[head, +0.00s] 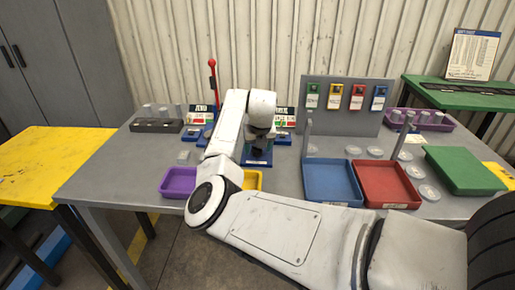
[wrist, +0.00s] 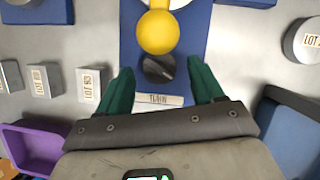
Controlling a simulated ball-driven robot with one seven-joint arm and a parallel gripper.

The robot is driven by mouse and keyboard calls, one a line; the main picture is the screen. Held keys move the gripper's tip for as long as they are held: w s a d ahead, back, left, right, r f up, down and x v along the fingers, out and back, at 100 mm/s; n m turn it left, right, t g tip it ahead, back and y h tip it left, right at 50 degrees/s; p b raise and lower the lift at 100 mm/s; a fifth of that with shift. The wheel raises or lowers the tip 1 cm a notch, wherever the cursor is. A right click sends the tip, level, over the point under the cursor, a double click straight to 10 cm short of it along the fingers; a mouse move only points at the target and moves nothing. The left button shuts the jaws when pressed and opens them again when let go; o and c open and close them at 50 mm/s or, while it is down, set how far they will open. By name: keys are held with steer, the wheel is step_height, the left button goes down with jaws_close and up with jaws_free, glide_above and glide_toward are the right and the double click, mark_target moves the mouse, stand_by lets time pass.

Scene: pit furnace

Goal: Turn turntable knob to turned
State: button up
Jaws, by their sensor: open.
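The black knob (wrist: 158,68) sits on a blue board (wrist: 192,22) in the wrist view, with a small white label (wrist: 158,100) on the near side of it. A raised mark runs across the knob at a slant. A round yellow piece (wrist: 157,32) is just beyond the knob. My gripper (wrist: 160,66) is open and empty, its two green fingers on either side of the knob with gaps showing. Contact with the knob does not show, and finger height is unclear. In the head view the blue board (head: 258,157) shows below my wrist, and my arm hides the knob.
A purple tray (head: 178,182) and a partly hidden yellow tray (head: 252,181) are at the front left. Blue (head: 333,203) and red (head: 393,205) trays are to the right. A red-topped lever (head: 212,75) stands behind on the left. Small blocks labelled LOT (wrist: 88,84) are nearby.

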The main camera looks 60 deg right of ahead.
steer(key=v, duration=1)
stand_by(0.3)
